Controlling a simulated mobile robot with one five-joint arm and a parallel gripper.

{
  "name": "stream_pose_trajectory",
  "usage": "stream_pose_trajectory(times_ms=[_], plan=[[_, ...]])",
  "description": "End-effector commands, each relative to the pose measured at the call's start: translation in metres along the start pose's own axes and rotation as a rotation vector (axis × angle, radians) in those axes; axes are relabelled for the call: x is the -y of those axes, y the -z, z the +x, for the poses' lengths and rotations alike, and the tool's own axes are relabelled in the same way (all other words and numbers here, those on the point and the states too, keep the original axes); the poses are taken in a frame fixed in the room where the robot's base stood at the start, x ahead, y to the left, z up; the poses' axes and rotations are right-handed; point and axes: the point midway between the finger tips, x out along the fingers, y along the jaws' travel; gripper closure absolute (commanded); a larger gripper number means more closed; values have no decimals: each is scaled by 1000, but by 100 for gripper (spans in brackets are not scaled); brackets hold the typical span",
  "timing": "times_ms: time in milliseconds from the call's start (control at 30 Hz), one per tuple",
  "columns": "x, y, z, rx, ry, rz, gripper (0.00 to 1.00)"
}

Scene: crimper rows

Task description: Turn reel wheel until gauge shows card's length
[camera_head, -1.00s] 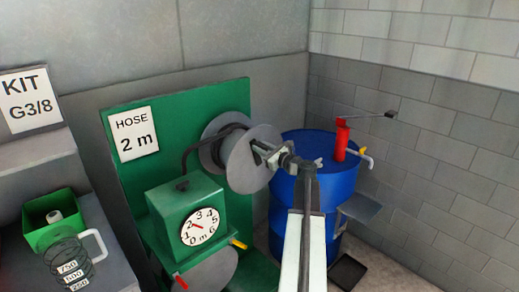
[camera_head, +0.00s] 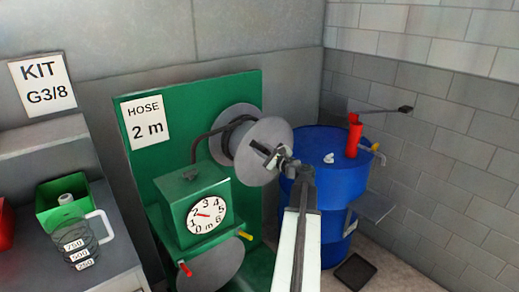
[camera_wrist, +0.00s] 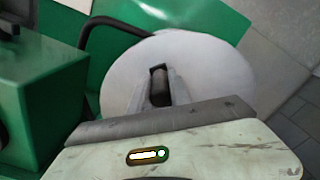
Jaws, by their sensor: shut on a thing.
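The hose reel's grey wheel (camera_head: 281,134) stands on the green panel, with dark hose on its drum. My gripper (camera_head: 268,153) is at the wheel's front face. In the wrist view its fingers (camera_wrist: 160,90) are shut on the dark cylindrical handle (camera_wrist: 159,82), in front of the pale wheel disc (camera_wrist: 222,70). The white card (camera_head: 145,121) reads HOSE 2 m. The round gauge (camera_head: 208,215) on the green box is marked from 0 to 6 m. Its small needle points left, near the 1 to 2 side; the exact reading is hard to tell.
A blue drum (camera_head: 335,180) with a red pump (camera_head: 354,137) stands right of my arm. A red lever (camera_head: 185,269) and yellow lever (camera_head: 244,235) stick out below the gauge. At left, a green bin (camera_head: 48,212) and a measuring jug (camera_head: 100,228) stand on a grey shelf.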

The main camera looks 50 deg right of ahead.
Motion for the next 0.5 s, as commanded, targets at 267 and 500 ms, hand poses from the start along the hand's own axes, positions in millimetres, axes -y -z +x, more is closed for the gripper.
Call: stream_pose_trajectory(times_ms=[267, 500], plan=[[5, 0, -1, 5, 2, 6, 60], [8, 3, -4, 1, 6, 5, 55]])
